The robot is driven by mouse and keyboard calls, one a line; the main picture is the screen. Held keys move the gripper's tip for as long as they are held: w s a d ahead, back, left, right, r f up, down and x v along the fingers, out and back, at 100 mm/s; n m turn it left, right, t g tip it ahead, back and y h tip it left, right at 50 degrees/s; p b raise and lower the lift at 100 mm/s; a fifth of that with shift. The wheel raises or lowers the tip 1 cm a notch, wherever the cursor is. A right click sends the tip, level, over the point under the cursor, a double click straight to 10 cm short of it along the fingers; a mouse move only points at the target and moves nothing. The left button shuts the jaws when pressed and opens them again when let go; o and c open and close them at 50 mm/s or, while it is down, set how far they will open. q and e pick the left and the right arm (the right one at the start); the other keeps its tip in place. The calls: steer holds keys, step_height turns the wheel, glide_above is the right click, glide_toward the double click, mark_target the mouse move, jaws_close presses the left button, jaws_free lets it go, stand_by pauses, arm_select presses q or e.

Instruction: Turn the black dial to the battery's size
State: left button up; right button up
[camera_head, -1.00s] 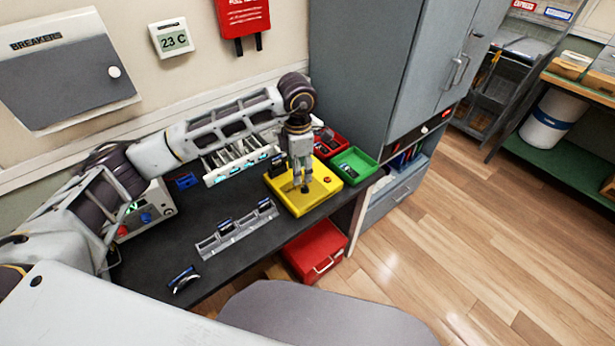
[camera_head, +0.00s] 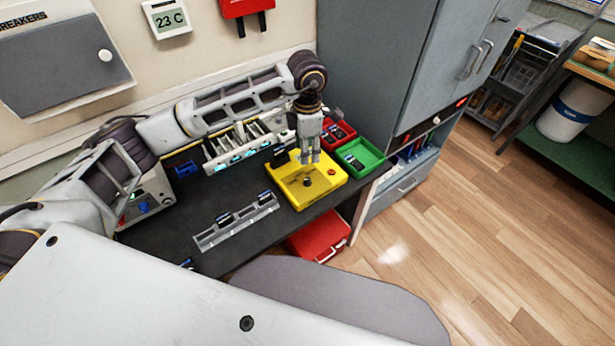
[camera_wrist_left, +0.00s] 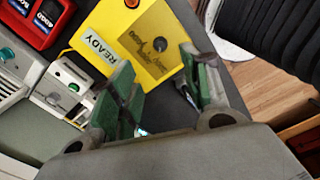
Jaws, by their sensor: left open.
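The black dial (camera_head: 307,181) is a small round knob on top of the yellow box (camera_head: 332,190) on the dark desk. A label on the box (camera_wrist_left: 178,68) reads READY. My left gripper (camera_head: 310,158) is above the box, just behind the dial and apart from it. Its green-padded fingers (camera_wrist_left: 157,62) are open with nothing between them. I cannot make out a battery or its size for certain. My right gripper is not in view.
A grey rack (camera_head: 237,222) with dark items lies left of the box. A red tray (camera_head: 336,131) and a green tray (camera_head: 373,162) stand behind and to its right. A white unit with lit slots (camera_head: 240,146) is behind. A grey cabinet (camera_head: 375,70) rises at the back right.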

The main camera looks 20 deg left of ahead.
arm_select(q)
steer(key=f, duration=0.1)
glide_above(307, 179)
step_height(307, 179, down, 4)
steer(key=shift+f+p, duration=0.25)
steer(key=shift+p, duration=0.15)
step_height(307, 179, down, 6)
steer(key=shift+s+d+f+p, duration=0.1)
steer(key=shift+f+p, duration=0.05)
steer(key=shift+p, duration=0.25)
steer(key=shift+f, duration=0.85)
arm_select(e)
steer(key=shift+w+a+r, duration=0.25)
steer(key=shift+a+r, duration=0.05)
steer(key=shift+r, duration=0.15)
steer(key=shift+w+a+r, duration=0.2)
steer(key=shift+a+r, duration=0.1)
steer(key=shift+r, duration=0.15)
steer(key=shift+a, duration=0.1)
arm_select(q)
steer(key=c, duration=0.5)
jaws_close()
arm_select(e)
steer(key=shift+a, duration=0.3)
